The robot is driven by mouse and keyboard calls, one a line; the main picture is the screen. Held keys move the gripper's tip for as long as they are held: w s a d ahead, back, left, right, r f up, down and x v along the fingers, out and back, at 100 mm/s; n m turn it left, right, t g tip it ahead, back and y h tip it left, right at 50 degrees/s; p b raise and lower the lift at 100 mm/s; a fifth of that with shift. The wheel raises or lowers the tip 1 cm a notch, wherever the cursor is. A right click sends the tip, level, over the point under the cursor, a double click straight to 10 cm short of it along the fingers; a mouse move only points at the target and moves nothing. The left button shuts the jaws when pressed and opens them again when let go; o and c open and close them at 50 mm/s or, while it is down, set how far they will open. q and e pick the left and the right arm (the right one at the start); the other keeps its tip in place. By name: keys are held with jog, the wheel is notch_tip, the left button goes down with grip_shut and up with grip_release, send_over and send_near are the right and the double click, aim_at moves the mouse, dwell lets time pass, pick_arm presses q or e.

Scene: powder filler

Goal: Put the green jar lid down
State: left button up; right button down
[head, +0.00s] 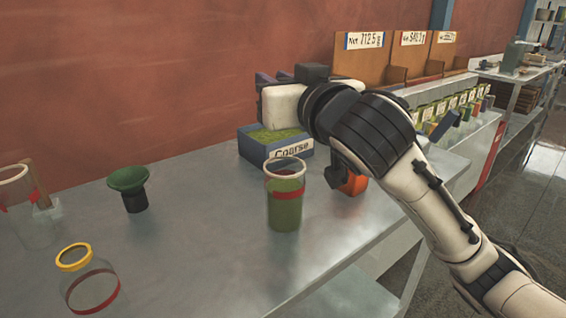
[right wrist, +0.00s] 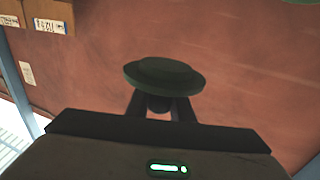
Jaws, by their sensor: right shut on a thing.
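The green jar lid (right wrist: 165,77) is held between the dark fingers of my right gripper (right wrist: 160,105), seen close in the right wrist view. It is round with a raised middle and shows against the red wall, clear of any surface. In the head view the right gripper is raised above the blue bin, and the lid cannot be made out there. An open glass jar (head: 285,208) with green contents and a red band stands on the metal table (head: 200,245), below the gripper. My left gripper is not in view.
A blue bin labelled Coarse (head: 250,151) stands by the wall. A green funnel-shaped thing (head: 128,180) stands left of it. A yellow-rimmed jar (head: 92,290) and another jar (head: 32,222) are at the left. An orange object (head: 354,184) is partly hidden. The table's middle front is clear.

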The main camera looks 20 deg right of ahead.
notch_tip(320, 180, down, 10)
jog(key=b, duration=0.1)
jog(key=shift+r, duration=0.2)
jog(key=c, duration=1.6)
grip_release()
jog(key=shift+o, duration=0.2)
jog(key=shift+b, duration=0.3)
